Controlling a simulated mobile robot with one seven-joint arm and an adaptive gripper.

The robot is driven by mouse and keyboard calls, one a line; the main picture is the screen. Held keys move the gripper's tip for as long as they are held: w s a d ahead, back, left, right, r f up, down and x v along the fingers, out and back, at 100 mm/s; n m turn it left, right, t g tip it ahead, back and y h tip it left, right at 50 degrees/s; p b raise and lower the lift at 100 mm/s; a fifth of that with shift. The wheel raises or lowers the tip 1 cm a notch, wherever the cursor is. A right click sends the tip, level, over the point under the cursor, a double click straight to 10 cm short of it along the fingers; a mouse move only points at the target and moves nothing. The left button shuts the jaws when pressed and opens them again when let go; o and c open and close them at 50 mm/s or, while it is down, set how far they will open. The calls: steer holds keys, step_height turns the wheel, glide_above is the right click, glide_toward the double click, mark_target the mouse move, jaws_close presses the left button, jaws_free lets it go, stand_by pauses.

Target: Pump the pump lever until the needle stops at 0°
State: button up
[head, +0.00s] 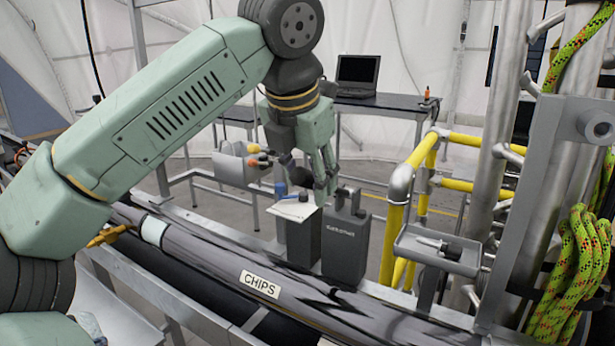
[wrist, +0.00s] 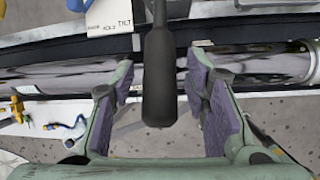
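The pump lever (wrist: 160,70) shows in the wrist view as a dark, round-ended handle between my finger pads. There is a visible gap on both sides of it. My gripper (wrist: 162,95) is open, with purple pads. In the head view my gripper (head: 324,182) points down just above the grey pump boxes, and the lever is hard to pick out there. A white plate (head: 293,209) lies on top of the left box. In the wrist view the white plate (wrist: 109,18) carries the word TILT. I cannot make out the needle or its reading.
A dark tube labelled CHIPS (head: 260,284) runs across the front. The grey box (head: 346,244) stands behind it. Yellow railings (head: 425,165), a small metal tray (head: 437,248) and a post with green rope (head: 570,270) stand right. A laptop (head: 358,74) sits on a table behind.

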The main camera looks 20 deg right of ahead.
jaws_close()
stand_by(0.3)
stand_by(0.4)
